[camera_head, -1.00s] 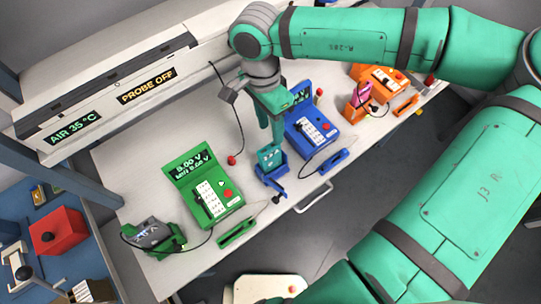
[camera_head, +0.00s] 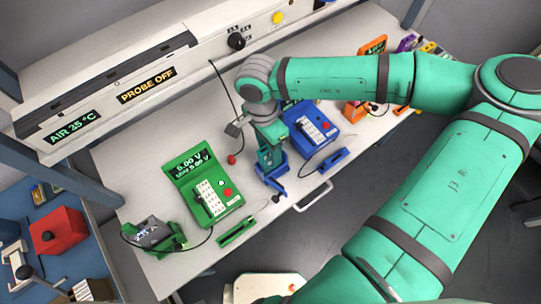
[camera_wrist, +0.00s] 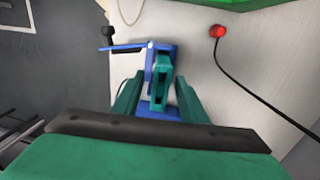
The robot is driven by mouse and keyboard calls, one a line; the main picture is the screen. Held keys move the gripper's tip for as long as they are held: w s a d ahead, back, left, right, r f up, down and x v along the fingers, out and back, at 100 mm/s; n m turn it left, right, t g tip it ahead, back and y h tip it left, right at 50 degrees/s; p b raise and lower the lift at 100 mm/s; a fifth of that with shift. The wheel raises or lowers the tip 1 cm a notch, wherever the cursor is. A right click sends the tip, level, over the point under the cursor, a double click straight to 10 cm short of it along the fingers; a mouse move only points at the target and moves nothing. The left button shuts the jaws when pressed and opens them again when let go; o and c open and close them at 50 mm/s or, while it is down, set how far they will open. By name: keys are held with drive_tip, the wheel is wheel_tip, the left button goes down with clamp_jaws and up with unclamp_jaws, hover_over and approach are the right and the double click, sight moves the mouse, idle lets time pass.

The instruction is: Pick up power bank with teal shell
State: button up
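The teal power bank (camera_wrist: 162,72) stands upright in a blue holder (camera_wrist: 132,46), seen from above in the wrist view. My gripper (camera_wrist: 159,82) is open, with one teal finger on each side of the power bank and a visible gap on both sides. In the head view my gripper (camera_head: 268,152) is down at the blue holder (camera_head: 273,180), near the table's front edge. There the fingers and the power bank overlap in similar colours, so the power bank is hard to make out. Its lower part is hidden inside the holder.
A green meter (camera_head: 205,190) stands left of the holder and a blue meter (camera_head: 312,128) close on its right. A red-tipped probe (camera_wrist: 217,31) lies behind on the white table (camera_head: 130,185). A green holder with a grey pouch (camera_head: 152,233) is at the front left.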

drive_tip(key=shift+a, duration=0.1)
drive_tip(key=c, duration=0.8)
clamp_jaws()
drive_tip(key=shift+r, duration=0.1)
